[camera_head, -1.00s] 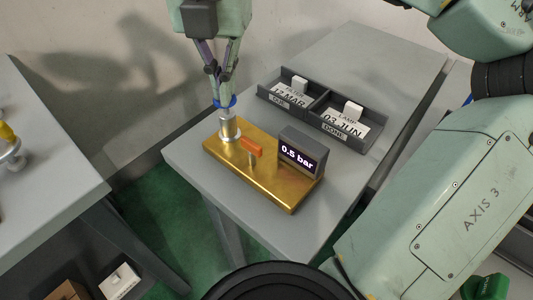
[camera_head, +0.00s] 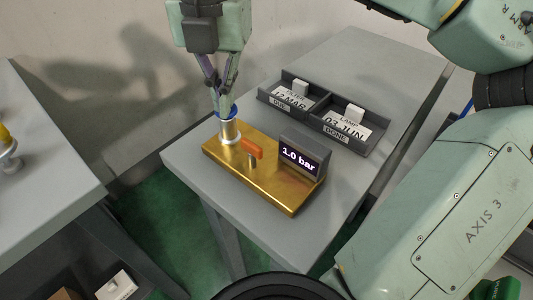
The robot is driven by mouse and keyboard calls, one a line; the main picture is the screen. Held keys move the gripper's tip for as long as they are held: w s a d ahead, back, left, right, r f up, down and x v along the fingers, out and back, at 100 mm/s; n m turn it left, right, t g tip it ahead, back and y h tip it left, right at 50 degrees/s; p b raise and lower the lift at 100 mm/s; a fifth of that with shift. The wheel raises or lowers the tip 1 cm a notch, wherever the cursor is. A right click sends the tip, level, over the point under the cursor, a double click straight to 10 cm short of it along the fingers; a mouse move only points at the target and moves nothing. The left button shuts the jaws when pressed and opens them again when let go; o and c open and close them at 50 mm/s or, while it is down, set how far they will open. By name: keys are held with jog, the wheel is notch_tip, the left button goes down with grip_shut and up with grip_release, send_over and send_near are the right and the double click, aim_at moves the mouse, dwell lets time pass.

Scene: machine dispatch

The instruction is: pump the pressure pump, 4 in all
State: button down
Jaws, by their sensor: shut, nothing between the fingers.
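The pressure pump has a brass base (camera_head: 265,185) on the grey table, with a silver cylinder (camera_head: 230,131) at its left end. A blue cap (camera_head: 228,114) shows at the top of the cylinder. The display (camera_head: 303,158) on the base reads 1.0 bar. An orange lever (camera_head: 252,148) stands on a short post in the middle of the base. My gripper (camera_head: 224,107) is shut and points down onto the blue cap; its fingertips hide part of the cap.
A dark two-part tray (camera_head: 317,118) behind the pump has compartments labelled DUE and DONE, each holding a tagged card. A second grey table (camera_head: 45,190) stands at the left, past a gap with green floor. The table's right side is bare.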

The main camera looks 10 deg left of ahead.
jog(key=shift+w+d+r+p, duration=0.2)
jog(key=shift+w+r+p, duration=0.05)
jog(key=shift+r+p, duration=0.5)
jog(key=shift+s+a+r+p, duration=0.1)
jog(key=shift+r+p, duration=1.15)
jog(key=shift+r, duration=0.45)
jog(key=shift+f, duration=0.2)
jog(key=shift+f+b, duration=1.85)
jog(key=shift+f, duration=0.35)
jog(key=shift+r, duration=0.25)
jog(key=shift+r+p, duration=2.1)
jog(key=shift+r, duration=0.25)
jog(key=shift+f, duration=0.15)
